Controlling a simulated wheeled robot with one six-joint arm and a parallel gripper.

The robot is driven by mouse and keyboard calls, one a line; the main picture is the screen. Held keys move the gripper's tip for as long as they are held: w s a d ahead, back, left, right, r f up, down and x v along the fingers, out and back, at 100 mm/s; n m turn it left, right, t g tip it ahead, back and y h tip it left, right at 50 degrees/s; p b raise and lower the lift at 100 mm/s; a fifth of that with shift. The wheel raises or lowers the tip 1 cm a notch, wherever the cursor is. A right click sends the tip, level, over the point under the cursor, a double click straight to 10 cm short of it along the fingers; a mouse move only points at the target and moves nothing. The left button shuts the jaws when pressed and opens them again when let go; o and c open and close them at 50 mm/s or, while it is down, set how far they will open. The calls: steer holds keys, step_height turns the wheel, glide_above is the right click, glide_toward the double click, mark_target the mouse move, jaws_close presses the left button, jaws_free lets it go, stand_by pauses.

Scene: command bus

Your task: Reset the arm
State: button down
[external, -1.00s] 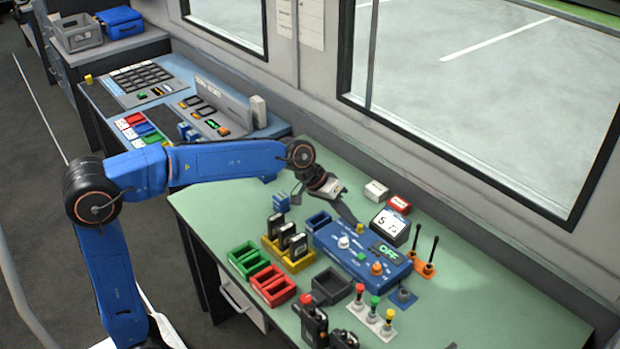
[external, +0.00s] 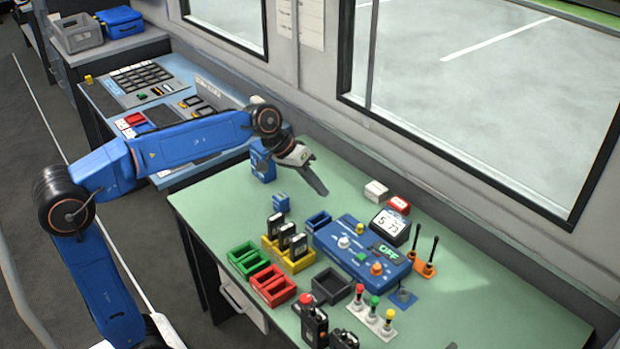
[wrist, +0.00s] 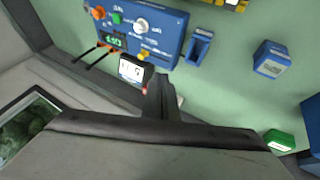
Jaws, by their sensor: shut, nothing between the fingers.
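My gripper (external: 318,184) is shut and empty. It hangs above the far left part of the green table (external: 215,203), to the left of the blue control panel (external: 340,250). In the wrist view the closed fingers (wrist: 158,92) point toward the table, and the panel (wrist: 150,25) lies beyond them. A display reading 5.73 (external: 389,222) stands by the panel, apart from my fingers. A blue box (external: 262,165) stands close to my wrist; I cannot tell the gap between them.
A small blue block (external: 281,203) and a blue tray (external: 317,221) lie below my gripper. Radios in a yellow rack (external: 272,252), green and red bins (external: 247,260), and upright sticks (external: 434,250) crowd the table. A window wall (external: 330,130) rises behind.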

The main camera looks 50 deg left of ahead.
stand_by(0.4)
steer(key=s+a+f+m+t+y, duration=0.1)
steer(key=s+a+f, duration=0.3)
steer(key=s, duration=1)
steer(key=s+a+f+y, duration=0.2)
steer(key=s+a+f, duration=0.25)
steer(key=s, duration=1.05)
steer(key=s+a+f, duration=0.2)
steer(key=s+f, duration=0.1)
steer(key=f, duration=0.3)
steer(key=s+a+f+g+y, duration=0.1)
steer(key=s+a+f, duration=0.1)
steer(key=s+f, duration=0.2)
step_height(320, 180, down, 3)
steer(key=shift+s+f+y, duration=0.1)
steer(key=shift+s+y, duration=0.05)
steer(key=shift+y, duration=0.15)
steer(key=c, duration=2.5)
jaws_free()
